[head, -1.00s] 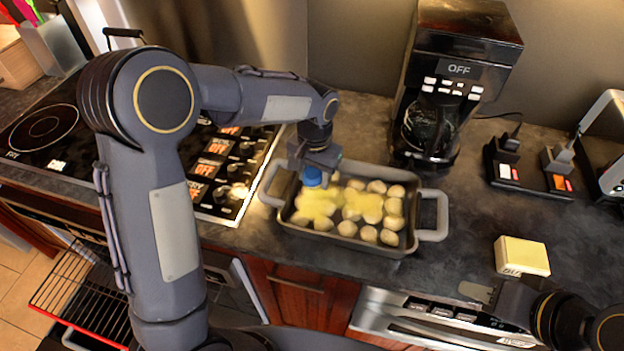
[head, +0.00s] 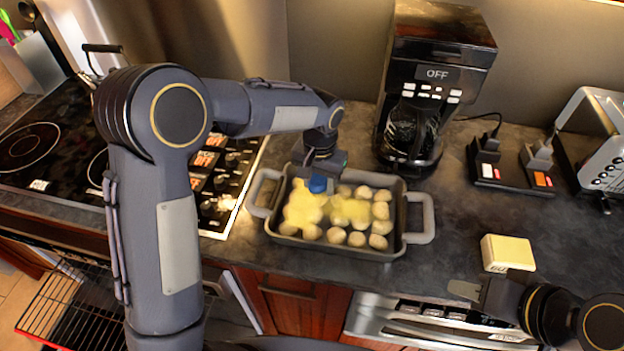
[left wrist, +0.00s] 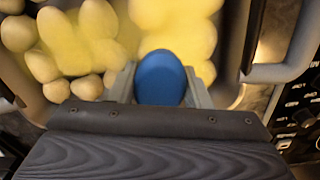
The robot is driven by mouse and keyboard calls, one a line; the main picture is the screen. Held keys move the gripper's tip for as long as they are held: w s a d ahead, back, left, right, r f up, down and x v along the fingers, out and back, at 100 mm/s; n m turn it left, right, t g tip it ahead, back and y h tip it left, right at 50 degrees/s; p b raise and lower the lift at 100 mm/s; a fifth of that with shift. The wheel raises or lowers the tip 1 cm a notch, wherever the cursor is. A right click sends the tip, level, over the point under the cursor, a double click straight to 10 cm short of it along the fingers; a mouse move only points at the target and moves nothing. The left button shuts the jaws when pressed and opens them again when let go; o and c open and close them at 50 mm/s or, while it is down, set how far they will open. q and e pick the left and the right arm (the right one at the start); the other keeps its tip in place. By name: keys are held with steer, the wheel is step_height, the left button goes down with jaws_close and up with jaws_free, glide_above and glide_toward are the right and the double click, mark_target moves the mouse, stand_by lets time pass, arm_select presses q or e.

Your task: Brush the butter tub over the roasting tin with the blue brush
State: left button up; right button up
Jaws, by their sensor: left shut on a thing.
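The roasting tin (head: 283,237) stands on the counter, filled with pale round potatoes (head: 379,211). Yellow butter (head: 303,205) covers many potatoes on its left and middle. My left gripper (head: 320,174) is over the left-middle of the tin, shut on the blue brush (head: 318,184). The brush's blue part also shows between the fingers in the left wrist view (left wrist: 161,78), with yellow-coated potatoes beyond it; its bristle end is hidden. The cream butter tub (head: 508,253) sits on the counter to the right. My right gripper (head: 466,290) is near the counter's front edge, below-left of the tub; its finger gap is unclear.
A black coffee maker (head: 437,72) stands behind the tin. A power strip (head: 510,178) and a toaster (head: 597,130) are at the right. The stove (head: 60,150) is on the left. Counter between tin and tub is clear.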

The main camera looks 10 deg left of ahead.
mark_target(302, 188)
arm_select(q)
steer(key=shift+s+d+r+p, duration=0.1)
steer(key=shift+d+p, duration=0.2)
steer(key=shift+d, duration=1.55)
steer(key=shift+d+r+p, duration=0.1)
steer(key=shift+d+p, duration=0.15)
steer(key=shift+d, duration=1.55)
steer(key=shift+d+f+p, duration=0.15)
steer(key=shift+d+p, duration=0.15)
steer(key=shift+d, duration=1.65)
steer(key=shift+d+f+p, duration=0.1)
steer(key=shift+d+p, duration=0.15)
steer(key=shift+d, duration=1.65)
steer(key=shift+a+b, duration=0.75)
steer(key=shift+a, duration=2.9)
steer(key=shift+a+b, duration=0.3)
steer(key=shift+a, duration=5.6)
steer(key=shift+r, duration=0.1)
steer(key=shift+r+p, duration=2.25)
steer(key=shift+r, duration=0.75)
